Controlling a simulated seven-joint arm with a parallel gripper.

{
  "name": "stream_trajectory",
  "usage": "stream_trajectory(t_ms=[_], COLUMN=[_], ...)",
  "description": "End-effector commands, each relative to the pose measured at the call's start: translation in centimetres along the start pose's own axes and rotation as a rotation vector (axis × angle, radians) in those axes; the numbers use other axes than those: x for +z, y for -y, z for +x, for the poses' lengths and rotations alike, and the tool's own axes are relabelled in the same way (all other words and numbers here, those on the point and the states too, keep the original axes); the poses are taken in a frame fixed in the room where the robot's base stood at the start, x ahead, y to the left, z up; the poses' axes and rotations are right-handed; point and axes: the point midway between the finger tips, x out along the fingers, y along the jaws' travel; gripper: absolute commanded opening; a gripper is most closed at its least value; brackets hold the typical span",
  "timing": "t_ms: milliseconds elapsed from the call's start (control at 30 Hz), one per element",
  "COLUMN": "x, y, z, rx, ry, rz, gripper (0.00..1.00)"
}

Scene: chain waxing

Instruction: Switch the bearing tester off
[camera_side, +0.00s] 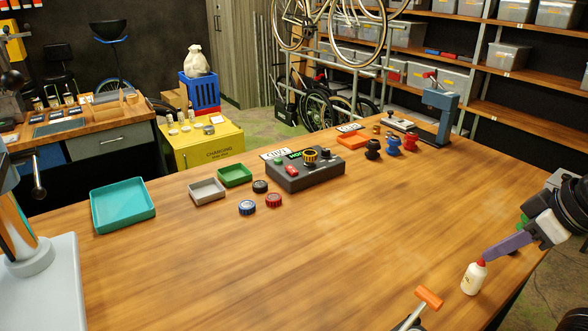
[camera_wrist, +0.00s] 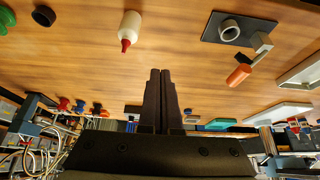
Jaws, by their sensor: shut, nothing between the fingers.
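A dark grey box (camera_side: 305,176), which I take for the bearing tester, stands at the middle back of the wooden table. Its top carries a green button (camera_side: 278,161), a red switch (camera_side: 291,170), a small lit green display (camera_side: 296,153) and a dark knob with a yellow ring (camera_side: 310,157). I cannot tell the switch's position at this size. My gripper (camera_side: 488,254) is at the right front of the table, far from the box. Its two fingers (camera_wrist: 161,74) are together and empty. I cannot make out the box clearly in the wrist view.
A white bottle with a red cap (camera_side: 472,280) stands close to my fingertips, apart from them in the wrist view (camera_wrist: 130,24). An orange-handled tool (camera_side: 428,297) is at the front. Trays (camera_side: 122,223) and small round parts (camera_side: 247,208) are left. The table's middle is clear.

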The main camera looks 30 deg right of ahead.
Motion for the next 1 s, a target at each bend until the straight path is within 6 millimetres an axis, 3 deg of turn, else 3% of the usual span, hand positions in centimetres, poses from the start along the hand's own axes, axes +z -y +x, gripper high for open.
stream_trajectory(t_ms=[367, 500, 567, 767, 1000], x=[0.0, -1.4, -3.4, -13.8, -25.4], y=[0.0, -0.2, -0.5, -1.5, -1.4], z=[0.0, -0.2, -1.0, -3.1, -2.3], rx=[0.0, 0.007, 0.018, 0.052, 0.053], ry=[0.0, -0.058, -0.129, -0.356, -0.517], rz=[0.004, 0.04, 0.058, 0.103, 0.106], gripper=[0.0, 0.0, 0.0, 0.0, 0.0])
